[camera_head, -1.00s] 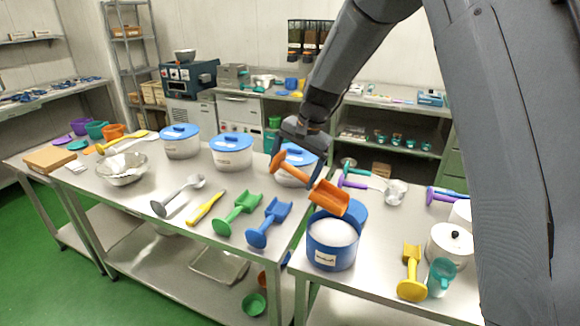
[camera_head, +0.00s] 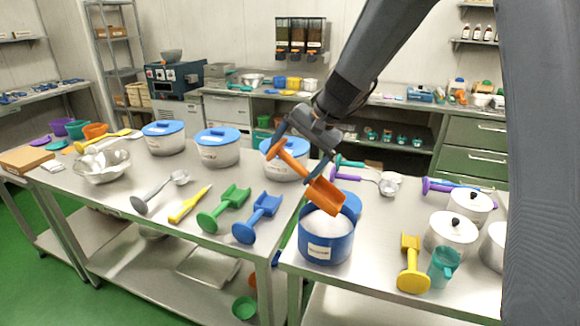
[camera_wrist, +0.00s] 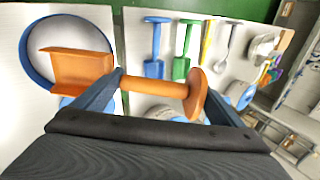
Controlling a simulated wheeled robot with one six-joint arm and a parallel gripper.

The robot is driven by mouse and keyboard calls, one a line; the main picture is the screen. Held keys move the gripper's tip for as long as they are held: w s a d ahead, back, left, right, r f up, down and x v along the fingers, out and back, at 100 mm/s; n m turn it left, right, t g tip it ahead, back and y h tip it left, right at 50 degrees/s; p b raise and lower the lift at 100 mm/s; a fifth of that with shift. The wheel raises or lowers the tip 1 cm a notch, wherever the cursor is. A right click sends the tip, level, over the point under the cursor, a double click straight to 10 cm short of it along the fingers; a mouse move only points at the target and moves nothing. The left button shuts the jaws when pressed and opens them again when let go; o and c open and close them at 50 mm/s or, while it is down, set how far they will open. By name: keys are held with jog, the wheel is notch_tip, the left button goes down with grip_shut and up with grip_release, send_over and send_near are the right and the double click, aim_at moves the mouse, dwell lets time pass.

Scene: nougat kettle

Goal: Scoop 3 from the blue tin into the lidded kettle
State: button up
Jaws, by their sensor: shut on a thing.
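The blue tin (camera_head: 326,250) stands open on the right-hand table, full of white powder. It also shows in the wrist view (camera_wrist: 27,52). My gripper (camera_head: 312,152) is shut on the handle of an orange scoop (camera_head: 327,194). The scoop is tilted, its bowl low over the tin's mouth; I cannot tell whether it touches the powder. In the wrist view the orange scoop (camera_wrist: 80,68) covers part of the tin's opening, and its bowl looks empty. A lidded kettle with a black knob (camera_head: 451,233) stands right of the tin. Another lidded pot (camera_head: 469,206) is behind it.
Blue and green scoops (camera_head: 224,208) lie on the left table, with blue-lidded tubs (camera_head: 218,147) behind. A gap separates the tables.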

aim_at(304, 171)
jog(key=shift+s+d+f+t+y+b, duration=0.2)
jog(key=shift+d+y+b, duration=0.25)
jog(key=shift+b, duration=1.4)
jog(key=shift+s+d+f+t+y+b, duration=0.1)
jog(key=shift+s+d+t+y+b, duration=0.25)
jog(key=shift+b, duration=1.45)
jog(key=shift+s+d+f+t+y+b, duration=0.15)
jog(key=shift+d+y+b, duration=0.35)
jog(key=shift+b, duration=1.35)
